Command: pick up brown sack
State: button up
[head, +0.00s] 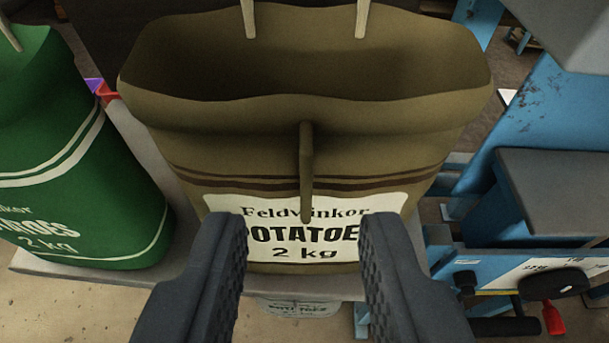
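The brown sack (400,155) stands upright in the middle of the head view, on a pale grey surface. The fingers hide the edges of the label. I see no grip on the sack.
A green potato sack (90,160) stands close on the left.

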aim_at(307, 175)
jog(key=shift+x, duration=2.65)
jog(key=shift+s+d, duration=0.1)
grip_shut()
